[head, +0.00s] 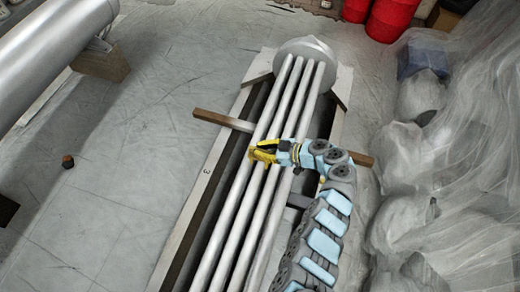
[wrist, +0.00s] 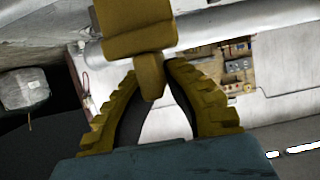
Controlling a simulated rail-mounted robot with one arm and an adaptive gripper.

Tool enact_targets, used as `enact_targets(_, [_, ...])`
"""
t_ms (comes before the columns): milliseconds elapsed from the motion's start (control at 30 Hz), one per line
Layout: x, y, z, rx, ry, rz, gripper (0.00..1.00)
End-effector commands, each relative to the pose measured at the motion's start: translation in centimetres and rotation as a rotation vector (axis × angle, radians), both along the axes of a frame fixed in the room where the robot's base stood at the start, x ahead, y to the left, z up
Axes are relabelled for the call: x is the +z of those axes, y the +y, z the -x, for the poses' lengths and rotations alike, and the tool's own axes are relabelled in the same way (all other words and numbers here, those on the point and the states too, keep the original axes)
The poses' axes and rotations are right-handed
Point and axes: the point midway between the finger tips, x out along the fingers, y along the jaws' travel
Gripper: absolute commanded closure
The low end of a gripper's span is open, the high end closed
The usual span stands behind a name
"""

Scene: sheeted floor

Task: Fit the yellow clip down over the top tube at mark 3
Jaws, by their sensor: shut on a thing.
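My gripper (head: 268,150) is over the tubes in the head view, reaching in from the right. In the wrist view its two ribbed fingers (wrist: 157,80) close on the stem of the yellow clip. The clip (wrist: 138,32) has a blocky body beyond the fingertips; in the head view the clip (head: 262,157) is a small yellow shape over the left tubes. I cannot tell whether it touches a tube. The grey top tubes (head: 236,217) run lengthwise to a round end plate (head: 305,49). Mark 3 (head: 207,170) is on the pale left rail, lower left of the clip.
A wooden crossbar (head: 222,120) lies beneath the tubes, sticking out on both sides. Plastic-covered bulky shapes (head: 405,185) crowd the right. A large metal cylinder (head: 55,50) lies upper left. Red drums (head: 390,18) stand at the back. The left floor is mostly clear.

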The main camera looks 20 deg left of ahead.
Motion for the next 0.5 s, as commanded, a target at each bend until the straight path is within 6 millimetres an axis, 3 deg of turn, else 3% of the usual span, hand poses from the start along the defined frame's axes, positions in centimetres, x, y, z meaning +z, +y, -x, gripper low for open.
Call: enact_targets(500, [-2.3, 0.0, 0.0, 0.0, 0.001, -0.001, 1.0])
